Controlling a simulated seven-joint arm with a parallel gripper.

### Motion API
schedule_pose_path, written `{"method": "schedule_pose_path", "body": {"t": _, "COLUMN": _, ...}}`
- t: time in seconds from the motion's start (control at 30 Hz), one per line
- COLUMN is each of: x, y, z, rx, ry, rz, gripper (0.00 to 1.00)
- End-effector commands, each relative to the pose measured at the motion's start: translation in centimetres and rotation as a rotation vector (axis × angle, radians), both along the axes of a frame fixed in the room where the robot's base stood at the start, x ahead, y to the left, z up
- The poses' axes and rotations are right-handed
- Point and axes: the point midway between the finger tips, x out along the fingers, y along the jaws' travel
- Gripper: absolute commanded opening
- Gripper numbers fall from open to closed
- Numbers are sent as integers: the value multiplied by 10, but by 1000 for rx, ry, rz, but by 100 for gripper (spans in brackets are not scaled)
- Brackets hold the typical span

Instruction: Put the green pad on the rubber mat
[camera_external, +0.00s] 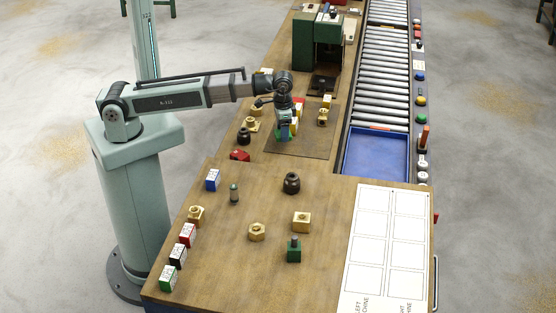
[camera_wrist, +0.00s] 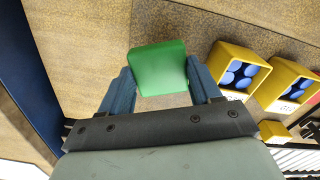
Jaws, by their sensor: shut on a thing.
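The green pad (camera_wrist: 160,68) is a rounded green block, held between the two blue fingers of my gripper (camera_wrist: 161,88) in the wrist view. In the external view my gripper (camera_external: 285,135) points down over the brown rubber mat (camera_external: 300,149), near its left side. The pad shows there only as a small bit of green (camera_external: 279,133) at the fingers. I cannot tell whether the pad touches the mat.
Brass parts (camera_external: 322,117) and a dark knob (camera_external: 243,136) are around the mat. A green machine (camera_external: 304,43) stands behind; a blue tray (camera_external: 375,155) lies right. The mat's front is clear.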

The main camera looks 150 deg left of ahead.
Motion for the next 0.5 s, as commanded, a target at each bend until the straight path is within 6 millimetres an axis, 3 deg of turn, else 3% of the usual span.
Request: {"method": "schedule_pose_path", "body": {"t": 0.5, "x": 0, "y": 0, "z": -39, "rx": 0, "ry": 0, "rz": 1, "gripper": 32}}
